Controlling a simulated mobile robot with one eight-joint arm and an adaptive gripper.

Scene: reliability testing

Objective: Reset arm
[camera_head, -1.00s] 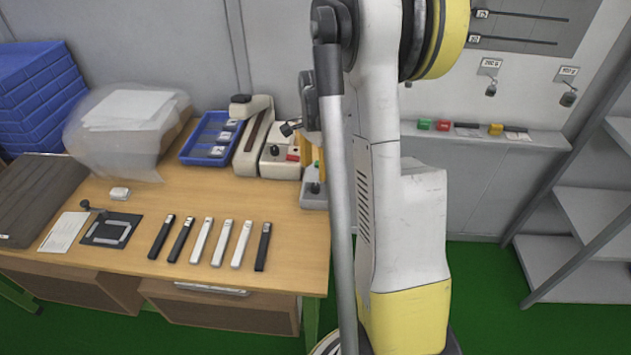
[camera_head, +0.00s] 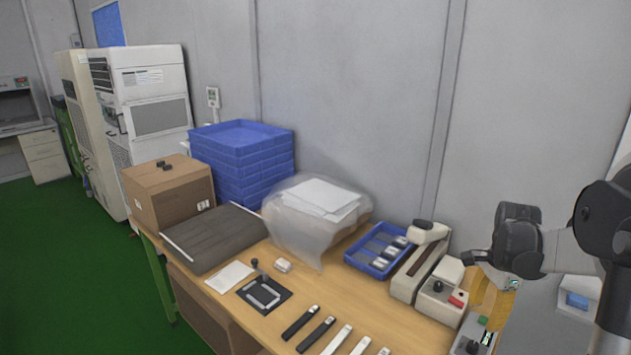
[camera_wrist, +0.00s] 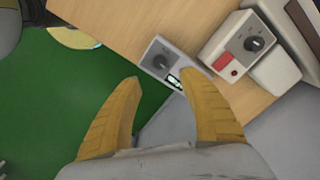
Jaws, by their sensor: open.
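My gripper shows in the wrist view (camera_wrist: 165,105) with its two yellow fingers spread apart and nothing between them. It is above the right edge of the wooden table, with green floor below on the left. A small grey device with a black knob (camera_wrist: 157,57) lies just beyond the fingertips. In the head view my arm comes in from the right edge, and the yellow of my gripper (camera_head: 497,298) is partly hidden behind the arm's dark wrist parts.
The table (camera_head: 335,290) holds a blue tray (camera_head: 362,262), a beige machine (camera_head: 415,265), a knobbed box (camera_head: 440,290), several black and white strips, a clear bag (camera_head: 318,240) and stacked blue crates (camera_head: 240,160). A cardboard box (camera_head: 170,195) stands behind. Green floor (camera_head: 85,285) is open at left.

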